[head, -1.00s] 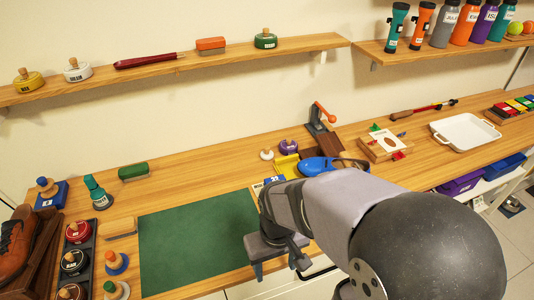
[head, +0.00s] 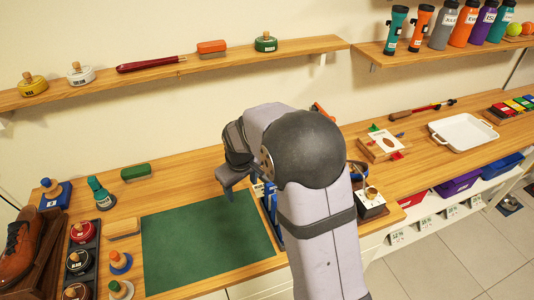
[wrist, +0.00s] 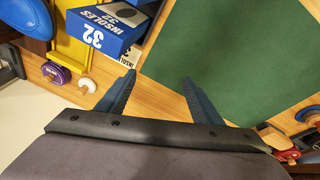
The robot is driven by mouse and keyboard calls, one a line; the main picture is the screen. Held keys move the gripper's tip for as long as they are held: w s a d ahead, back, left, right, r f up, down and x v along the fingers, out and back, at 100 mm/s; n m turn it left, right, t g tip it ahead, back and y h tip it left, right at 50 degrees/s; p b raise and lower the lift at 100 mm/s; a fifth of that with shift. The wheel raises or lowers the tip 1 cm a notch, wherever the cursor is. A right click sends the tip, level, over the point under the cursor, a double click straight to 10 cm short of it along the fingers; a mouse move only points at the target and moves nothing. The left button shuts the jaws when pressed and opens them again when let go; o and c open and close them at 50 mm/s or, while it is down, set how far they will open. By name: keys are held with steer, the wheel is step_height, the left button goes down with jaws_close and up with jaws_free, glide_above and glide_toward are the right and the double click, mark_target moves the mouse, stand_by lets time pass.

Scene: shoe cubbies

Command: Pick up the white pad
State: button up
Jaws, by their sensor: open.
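A small white round pad (wrist: 87,86) with a wooden knob stands on the wooden bench in the wrist view, left of my gripper's fingers, beside a purple round tin (wrist: 55,72). In the head view my arm hides that spot. My gripper (wrist: 159,77) is open and empty, with its two blue-grey fingers apart over bare bench near the green mat's edge. In the head view my gripper (head: 229,190) hangs above the far right part of the green mat (head: 195,245). It does not touch the pad.
A blue insoles box (wrist: 104,30) and a yellow holder (wrist: 72,38) stand close to the pad. A white knobbed tin (head: 81,74) sits on the upper shelf. The mat is clear.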

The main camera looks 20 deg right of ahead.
steer(key=shift+w+d+f+m+t+p, duration=0.25)
steer(key=shift+w+d+m, duration=0.7)
steer(key=shift+w+d, duration=1.75)
steer(key=shift+w+d+f+m+t+p, duration=0.1)
steer(key=shift+w+d+f+m+t, duration=0.2)
steer(key=shift+w+d+m, duration=1.5)
steer(key=shift+w+d+f+m+t+p, duration=0.15)
steer(key=shift+w+d+f+t, duration=0.15)
steer(key=shift+w+d, duration=3.2)
steer(key=shift+w+a+f+p, duration=0.6)
steer(key=shift+w+f+p, duration=0.05)
steer(key=shift+w, duration=0.05)
steer(key=shift+p+x, duration=0.55)
steer(key=shift+x, duration=1.4)
steer(key=shift+s, duration=0.15)
steer(key=c, duration=1.2)
steer(key=shift+r, duration=0.1)
